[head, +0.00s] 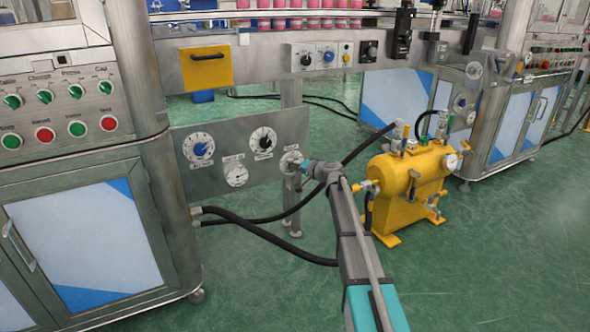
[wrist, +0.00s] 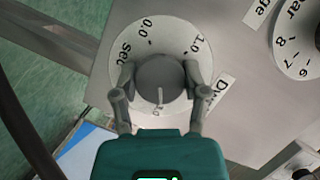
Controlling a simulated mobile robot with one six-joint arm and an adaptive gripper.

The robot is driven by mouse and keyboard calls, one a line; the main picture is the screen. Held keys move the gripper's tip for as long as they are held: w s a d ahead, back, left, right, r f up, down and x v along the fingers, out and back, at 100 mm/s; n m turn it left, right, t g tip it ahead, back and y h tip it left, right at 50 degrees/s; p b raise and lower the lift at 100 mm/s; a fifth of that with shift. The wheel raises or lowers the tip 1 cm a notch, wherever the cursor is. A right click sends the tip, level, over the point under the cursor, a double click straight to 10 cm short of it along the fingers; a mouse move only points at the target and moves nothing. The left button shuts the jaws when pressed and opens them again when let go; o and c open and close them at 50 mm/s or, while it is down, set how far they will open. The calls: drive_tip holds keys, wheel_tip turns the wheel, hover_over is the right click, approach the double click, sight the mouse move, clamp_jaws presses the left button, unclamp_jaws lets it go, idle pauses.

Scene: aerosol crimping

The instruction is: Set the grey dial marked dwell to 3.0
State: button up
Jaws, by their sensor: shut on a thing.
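The grey dwell dial (wrist: 160,78) sits in the middle of the wrist view on a white round scale (wrist: 168,36). The scale reads 0.0 at upper left, "Sec" at left and 1.0 at upper right. A label starting "Dw" (wrist: 221,92) is partly hidden at its right. My gripper (wrist: 159,85) is shut on the dial, one finger on each side. The dial's pale pointer line aims at the picture's bottom, near a small figure I cannot read. In the head view my gripper (head: 301,167) is at the dial's white scale (head: 290,157), at the panel's right end.
The grey panel (head: 215,135) also bears a blue dial (head: 198,147), a black dial (head: 263,140) and a round gauge (head: 236,174). A yellow tank (head: 405,190) stands right of my arm. Black hoses (head: 245,221) run below the panel. Green floor is clear in front.

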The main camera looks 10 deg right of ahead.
drive_tip(key=shift+d+m, duration=0.1)
drive_tip(key=shift+m, duration=0.4)
drive_tip(key=shift+y, duration=0.3)
drive_tip(key=o, duration=1.2)
drive_tip(key=shift+c, duration=0.2)
